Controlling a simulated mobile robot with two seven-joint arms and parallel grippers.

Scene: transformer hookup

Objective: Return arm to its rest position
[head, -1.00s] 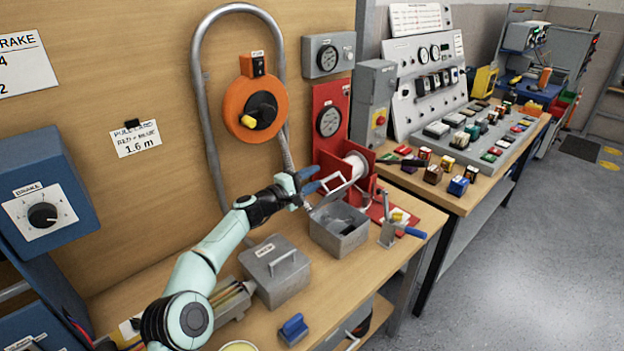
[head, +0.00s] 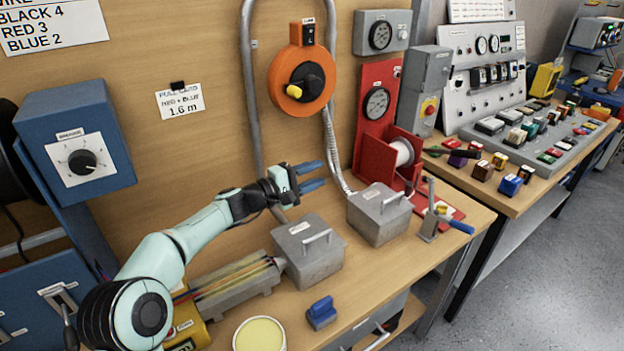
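My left arm (head: 165,255) comes in from the lower left and reaches over the workbench. Its gripper (head: 313,176) has blue fingers held apart with nothing between them. It is in the air in front of the wooden back panel, above and behind a grey lidded box (head: 312,262) and left of a second grey lidded box (head: 378,228). The gripper appears apart from both boxes. My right gripper is not in view.
A blue brake box (head: 75,145) is at left. An orange dial unit (head: 302,78) and bent conduit (head: 250,100) are on the panel. A red spool stand (head: 405,160), a lever tool (head: 430,225), a blue block (head: 321,313) and a yellow-topped round tin (head: 258,335) stand on the bench.

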